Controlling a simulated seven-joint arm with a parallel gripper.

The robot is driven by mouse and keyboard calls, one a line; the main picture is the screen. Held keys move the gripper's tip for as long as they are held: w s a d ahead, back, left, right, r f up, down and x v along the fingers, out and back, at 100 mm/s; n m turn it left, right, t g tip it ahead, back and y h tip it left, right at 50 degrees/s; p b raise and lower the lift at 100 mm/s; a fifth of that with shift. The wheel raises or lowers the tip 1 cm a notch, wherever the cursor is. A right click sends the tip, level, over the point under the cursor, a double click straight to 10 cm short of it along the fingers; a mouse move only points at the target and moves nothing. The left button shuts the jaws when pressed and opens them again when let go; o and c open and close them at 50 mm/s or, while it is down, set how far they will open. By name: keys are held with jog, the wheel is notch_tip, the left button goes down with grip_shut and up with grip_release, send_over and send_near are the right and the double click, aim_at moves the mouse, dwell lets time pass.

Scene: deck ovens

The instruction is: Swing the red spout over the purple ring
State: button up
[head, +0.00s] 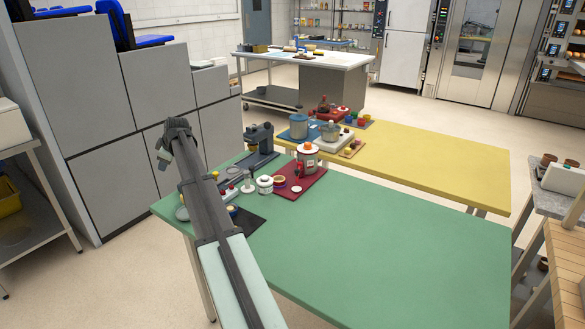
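On the dark red mat (313,186) on the green table stands a white canister with an orange-red top (307,154). A small red part (299,168) shows at its front left and may be the red spout. A small ring-like piece with yellow and purple tones (279,182) lies on the mat to its left; it is too small to tell if it is the purple ring. The red part does not appear to be over it. My gripper (163,160) hangs at the far end of my arm, left of these things and apart from them. Its fingers are too small to read.
A dark machine (260,142), a white jar (264,184) and a black mat (246,221) crowd the green table's left end. My arm crosses that end. The right of the green table (400,235) is clear. A yellow table (440,160) with pots stands behind.

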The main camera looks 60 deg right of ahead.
jog(key=s+d+r+m, duration=0.25)
jog(key=s+d, duration=0.55)
jog(key=d, duration=0.4)
notch_tip(320, 180, up, 3)
jog(key=m+g, duration=0.3)
jog(key=m, duration=0.1)
send_over(298, 170)
jog(key=s, duration=0.6)
jog(key=x, duration=1.3)
jog(key=shift+w+a+f, duration=0.1)
jog(key=shift+f, duration=0.1)
grip_shut()
